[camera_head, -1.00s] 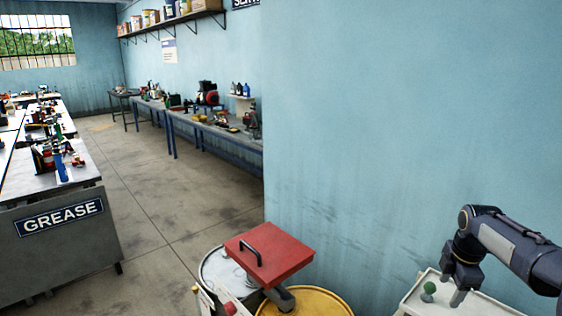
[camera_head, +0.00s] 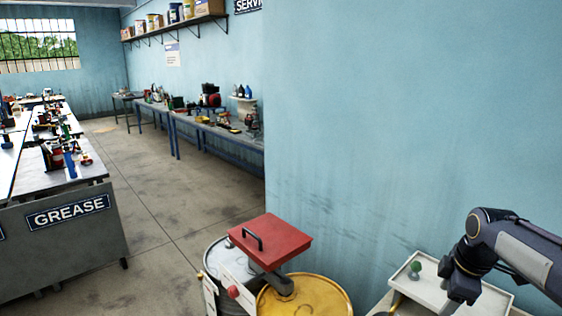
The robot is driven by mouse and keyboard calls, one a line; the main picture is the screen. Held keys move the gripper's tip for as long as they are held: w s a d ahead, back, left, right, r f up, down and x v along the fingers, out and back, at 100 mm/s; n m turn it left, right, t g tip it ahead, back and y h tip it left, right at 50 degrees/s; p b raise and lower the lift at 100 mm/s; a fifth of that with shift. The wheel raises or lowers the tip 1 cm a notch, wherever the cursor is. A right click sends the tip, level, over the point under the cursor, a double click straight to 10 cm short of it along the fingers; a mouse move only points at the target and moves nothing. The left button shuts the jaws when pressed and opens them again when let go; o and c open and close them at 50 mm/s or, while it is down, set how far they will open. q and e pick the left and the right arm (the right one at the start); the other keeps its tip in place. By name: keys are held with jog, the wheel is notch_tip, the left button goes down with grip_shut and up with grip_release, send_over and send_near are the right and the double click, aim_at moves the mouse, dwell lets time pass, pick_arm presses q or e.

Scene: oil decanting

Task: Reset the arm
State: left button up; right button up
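My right arm comes in from the right edge, bent at a dark joint, over a pale tray (camera_head: 490,296) at the lower right. My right gripper (camera_head: 450,306) hangs at the near side of the tray, partly cut off by the lower edge of the picture. Its fingertips are not clear, so I cannot tell whether it is open or shut. A small green ball-topped part (camera_head: 415,267) stands in the tray's left corner, left of the gripper and apart from it. My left arm and gripper are not in view.
A yellow drum (camera_head: 325,291) and a grey-white drum (camera_head: 222,256) stand at the bottom centre. A red plate with a black handle (camera_head: 270,240) sits above them. A bench marked GREASE (camera_head: 67,212) is at left. The floor between the benches is clear.

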jog(key=s+a+f+m+t+y+b, duration=0.1)
jog(key=s+a+f+m, duration=0.2)
jog(key=s+a+m, duration=0.4)
jog(key=s+a+f+m+t+y+b, duration=0.2)
jog(key=s+a+m, duration=0.4)
jog(key=s+a, duration=0.4)
jog(key=s+f, duration=0.1)
jog(key=s, duration=0.4)
jog(key=shift+s+a+f+m, duration=0.2)
jog(key=shift+s+a+m, duration=0.1)
jog(key=shift+a+m, duration=0.1)
